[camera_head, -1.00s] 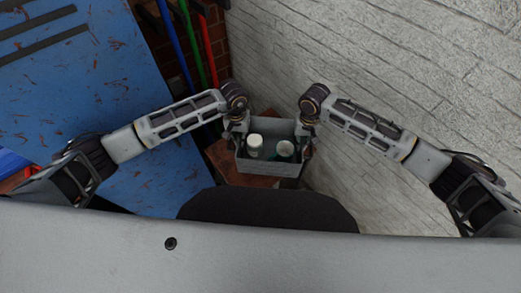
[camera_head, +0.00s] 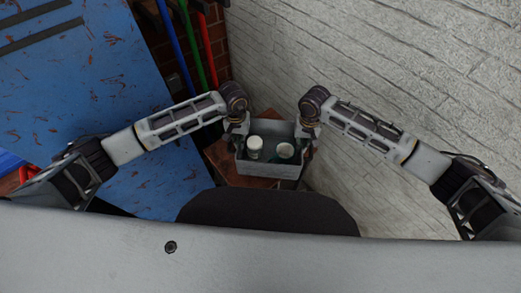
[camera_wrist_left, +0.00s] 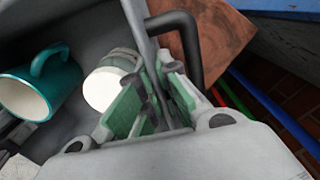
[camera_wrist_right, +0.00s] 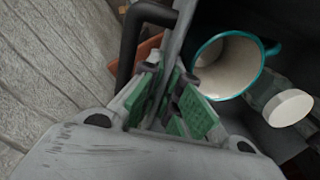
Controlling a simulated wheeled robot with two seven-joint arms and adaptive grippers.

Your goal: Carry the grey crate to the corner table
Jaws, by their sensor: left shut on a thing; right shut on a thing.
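The grey crate (camera_head: 270,168) is in the middle of the head view, between my two grippers, and looks about level. It holds a white-lidded jar (camera_head: 254,147) and a teal mug (camera_head: 285,150). My left gripper (camera_head: 238,127) is shut on the crate's left wall by a dark handle, seen in the left wrist view (camera_wrist_left: 162,95). My right gripper (camera_head: 306,129) is shut on the opposite wall, seen in the right wrist view (camera_wrist_right: 172,95). A reddish-brown tabletop (camera_head: 222,163), apparently the corner table, lies below the crate. I cannot tell whether they touch.
A scratched blue surface (camera_head: 90,90) fills the left side. Blue, green and red poles (camera_head: 193,45) stand by a brick wall (camera_head: 218,58) behind the crate. A whitish wall or boarded surface (camera_head: 390,60) lies close along the right.

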